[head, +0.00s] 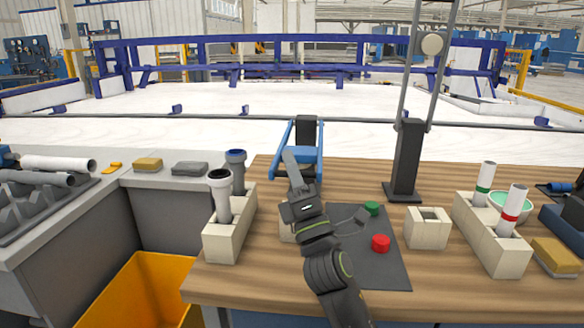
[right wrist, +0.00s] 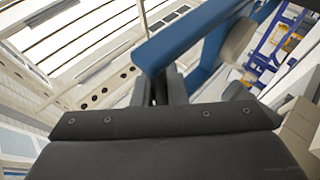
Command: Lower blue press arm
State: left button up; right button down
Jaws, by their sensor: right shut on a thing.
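The blue press arm (head: 319,150) stands raised at the back middle of the wooden table, joined to a dark upright post (head: 306,129). My right gripper (head: 291,160) reaches up to it from the front and is shut on its blue bar. In the right wrist view the blue bar (right wrist: 195,36) passes at the fingertips (right wrist: 162,85), and the bar's far end bends down behind the gripper. My gripper and forearm hide part of the press and its base. My left gripper is not in view.
A dark mat (head: 385,262) with a green button (head: 371,208) and a red button (head: 381,243) lies right of my arm. A cream holder (head: 222,243) with pipes stands to the left. A tall dark stand (head: 406,160) and a second cream holder (head: 490,238) are to the right.

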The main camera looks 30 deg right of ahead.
jog(key=c, duration=1.7)
grip_release()
jog(key=shift+s+a, duration=0.1)
jog(key=shift+s, duration=0.1)
jog(key=shift+c, duration=0.2)
jog(key=shift+o, duration=1.4)
jog(key=shift+s+a+r, duration=0.15)
jog(key=shift+s+r, duration=0.05)
jog(key=shift+s, duration=0.05)
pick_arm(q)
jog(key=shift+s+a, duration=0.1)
pick_arm(e)
jog(key=shift+w+f, duration=0.1)
jog(key=shift+w, duration=0.1)
jog(key=shift+f, duration=0.1)
